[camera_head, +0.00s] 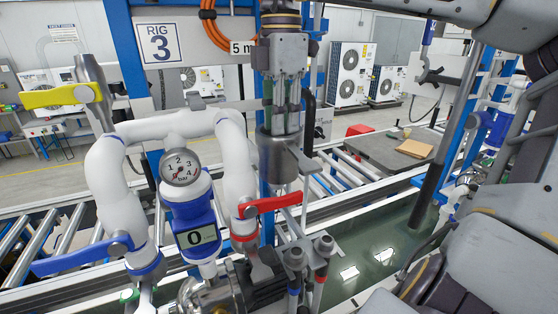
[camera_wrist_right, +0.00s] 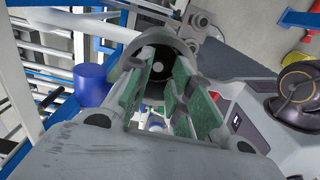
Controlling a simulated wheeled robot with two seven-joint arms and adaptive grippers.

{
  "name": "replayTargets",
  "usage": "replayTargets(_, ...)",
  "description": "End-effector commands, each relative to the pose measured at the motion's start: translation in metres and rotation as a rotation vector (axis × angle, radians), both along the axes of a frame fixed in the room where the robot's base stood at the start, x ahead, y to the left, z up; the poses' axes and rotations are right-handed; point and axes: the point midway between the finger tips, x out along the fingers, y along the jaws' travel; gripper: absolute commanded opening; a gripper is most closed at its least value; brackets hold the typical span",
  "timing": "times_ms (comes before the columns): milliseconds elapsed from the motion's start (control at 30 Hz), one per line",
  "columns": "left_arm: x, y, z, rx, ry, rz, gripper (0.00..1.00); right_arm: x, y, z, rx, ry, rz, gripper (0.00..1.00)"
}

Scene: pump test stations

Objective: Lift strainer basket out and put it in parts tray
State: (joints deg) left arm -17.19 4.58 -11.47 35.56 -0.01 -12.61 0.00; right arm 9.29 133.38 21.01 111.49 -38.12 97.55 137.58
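My right gripper (camera_head: 283,128) points down over a grey, cup-shaped strainer housing (camera_head: 278,160) behind the pump pipework. In the right wrist view its green-padded fingers (camera_wrist_right: 168,95) stand apart, with nothing clearly seen between them. Beyond the fingertips is the round rim of the housing (camera_wrist_right: 176,48), with a dark inside and a small pale spot. I cannot make out the strainer basket for sure; it may be inside the housing or hidden by the fingers. No parts tray can be named with certainty. My left gripper is not in view.
White pipes with a yellow lever (camera_head: 55,97), a blue lever (camera_head: 80,256) and a red lever (camera_head: 270,205) stand close in front. The gauge (camera_head: 181,166) sits above a display reading 0. A dark flat top (camera_head: 375,152) bearing a brown board (camera_head: 413,148) lies back right.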

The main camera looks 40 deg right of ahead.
Motion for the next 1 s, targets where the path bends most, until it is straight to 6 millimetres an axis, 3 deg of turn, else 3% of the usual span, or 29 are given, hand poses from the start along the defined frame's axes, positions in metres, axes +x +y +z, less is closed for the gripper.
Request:
replayTargets(533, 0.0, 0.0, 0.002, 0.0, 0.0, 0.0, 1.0, 0.0, 0.001, -0.007, 0.002, 0.002, 0.001, 0.21)
replayTargets(1000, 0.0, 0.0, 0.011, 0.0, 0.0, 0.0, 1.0, 0.002, 0.003, -0.048, 0.002, 0.002, 0.0, 0.21)
